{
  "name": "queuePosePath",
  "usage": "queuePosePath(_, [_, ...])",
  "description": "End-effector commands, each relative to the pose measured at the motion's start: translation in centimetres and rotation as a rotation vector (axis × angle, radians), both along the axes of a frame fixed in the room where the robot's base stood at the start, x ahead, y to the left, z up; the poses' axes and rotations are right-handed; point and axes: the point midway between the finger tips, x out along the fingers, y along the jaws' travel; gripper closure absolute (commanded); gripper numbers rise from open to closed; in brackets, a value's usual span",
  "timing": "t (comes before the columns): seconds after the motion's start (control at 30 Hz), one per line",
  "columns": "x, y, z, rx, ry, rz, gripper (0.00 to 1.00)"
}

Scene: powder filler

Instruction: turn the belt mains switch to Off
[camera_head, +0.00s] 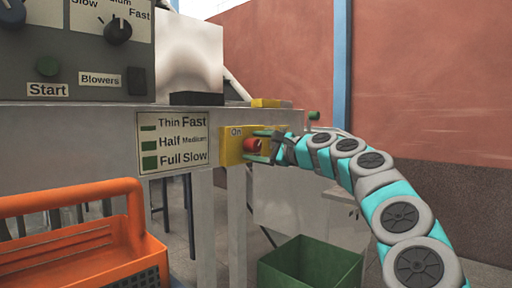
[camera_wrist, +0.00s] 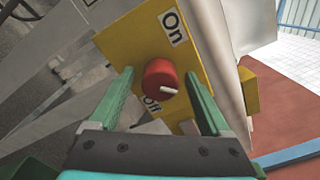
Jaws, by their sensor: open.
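The belt mains switch is a red round knob (camera_wrist: 159,76) on a yellow plate (camera_wrist: 125,42). In the wrist view, "On" is at the plate's upper end and "Off" is below the knob, partly covered. A white mark on the knob's face points right and slightly down, squarely at neither label. The head view shows the knob (camera_head: 251,146) and plate (camera_head: 228,152) on the machine's side, with "On" readable. My gripper (camera_wrist: 159,98) is open, its green fingers on either side of the knob with gaps visible. In the head view my gripper (camera_head: 264,147) reaches the knob from the right.
An orange basket (camera_head: 90,245) stands at the front left. A green bin (camera_head: 310,264) is below my arm. A control box (camera_head: 80,60) and a speed chart (camera_head: 180,143) are left of the switch. A yellow block (camera_wrist: 249,90) sits beside the plate.

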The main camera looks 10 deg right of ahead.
Motion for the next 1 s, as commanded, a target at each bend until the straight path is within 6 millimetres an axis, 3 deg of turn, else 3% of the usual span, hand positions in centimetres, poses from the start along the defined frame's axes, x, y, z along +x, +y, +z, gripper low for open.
queuePosePath(0.17, [0.0, 0.01, -0.01, 0.0, 0.0, 0.0, 0.19])
queuePosePath(0.9, [0.0, 0.01, -0.07, 0.0, 0.001, 0.001, 1.0])
queuePosePath(1.0, [0.01, 0.02, -0.08, -0.001, 0.0, 0.001, 1.0])
